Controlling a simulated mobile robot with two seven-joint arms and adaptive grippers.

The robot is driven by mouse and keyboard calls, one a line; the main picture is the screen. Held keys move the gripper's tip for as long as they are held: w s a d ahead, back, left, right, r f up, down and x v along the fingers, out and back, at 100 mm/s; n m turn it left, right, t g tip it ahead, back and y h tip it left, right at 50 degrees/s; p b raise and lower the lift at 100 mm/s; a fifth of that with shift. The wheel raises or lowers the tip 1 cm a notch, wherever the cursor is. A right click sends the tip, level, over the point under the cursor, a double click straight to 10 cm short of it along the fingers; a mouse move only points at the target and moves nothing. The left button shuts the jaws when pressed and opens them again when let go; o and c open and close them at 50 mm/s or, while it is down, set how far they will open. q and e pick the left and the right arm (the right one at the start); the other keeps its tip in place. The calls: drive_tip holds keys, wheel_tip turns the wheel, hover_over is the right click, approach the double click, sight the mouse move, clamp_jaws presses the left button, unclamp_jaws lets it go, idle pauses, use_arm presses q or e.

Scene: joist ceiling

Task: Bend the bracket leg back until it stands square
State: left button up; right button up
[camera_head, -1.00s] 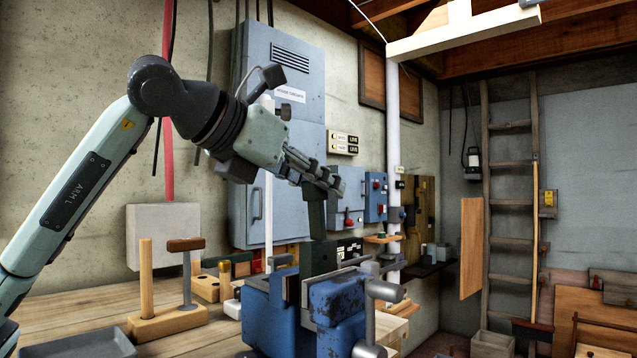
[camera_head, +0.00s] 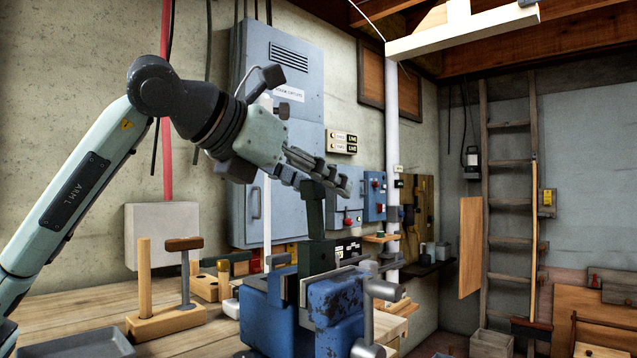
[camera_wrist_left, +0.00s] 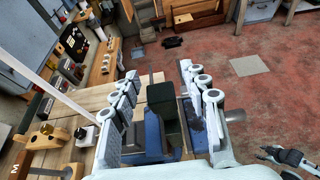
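The dark green bracket (camera_head: 314,212) stands up from the blue vise (camera_head: 336,303), its lower part between the jaws. In the head view its leg looks close to upright, with perhaps a slight lean. My left gripper (camera_head: 318,172) is at the top of the leg. In the left wrist view my left gripper (camera_wrist_left: 166,98) is open, with one finger on each side of the bracket (camera_wrist_left: 163,97) and gaps between. My right gripper (camera_wrist_left: 280,156) shows small and dark at the lower right of that view; its finger state is unclear.
A wooden stand with a peg and a mallet-like tool (camera_head: 167,321) sits on the bench (camera_head: 60,318) left of the vise. A grey tray (camera_head: 80,345) lies at the front left. A grey cabinet (camera_head: 283,120) and blue switch boxes (camera_head: 374,195) are on the wall behind.

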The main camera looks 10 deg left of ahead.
use_arm(q)
drive_tip(key=v, duration=1.2)
